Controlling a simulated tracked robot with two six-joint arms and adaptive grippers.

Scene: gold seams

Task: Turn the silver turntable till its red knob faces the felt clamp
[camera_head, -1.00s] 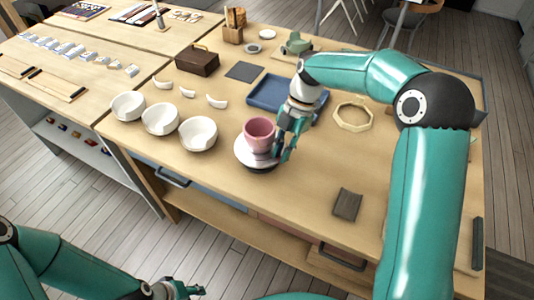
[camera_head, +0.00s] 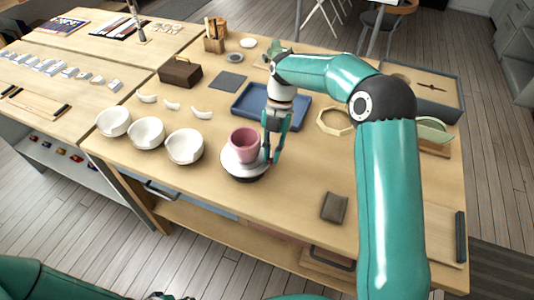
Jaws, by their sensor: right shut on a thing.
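The silver turntable (camera_head: 246,171) stands near the table's front, with a pink cup (camera_head: 244,144) on top. My right gripper (camera_head: 272,157) is at the turntable's right rim, beside the cup, with its fingers pointing down. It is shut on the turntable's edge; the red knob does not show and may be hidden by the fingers. A green object (camera_head: 278,54) at the back, partly behind my right arm, may be the felt clamp; I cannot tell for certain. My left arm shows only at the bottom left, with its gripper out of the picture.
Several white bowls (camera_head: 184,146) stand left of the turntable, with white shards (camera_head: 202,113) behind them. A blue tray (camera_head: 245,109) lies behind the gripper. An octagonal frame (camera_head: 335,121) and a dark pad (camera_head: 334,207) lie to the right.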

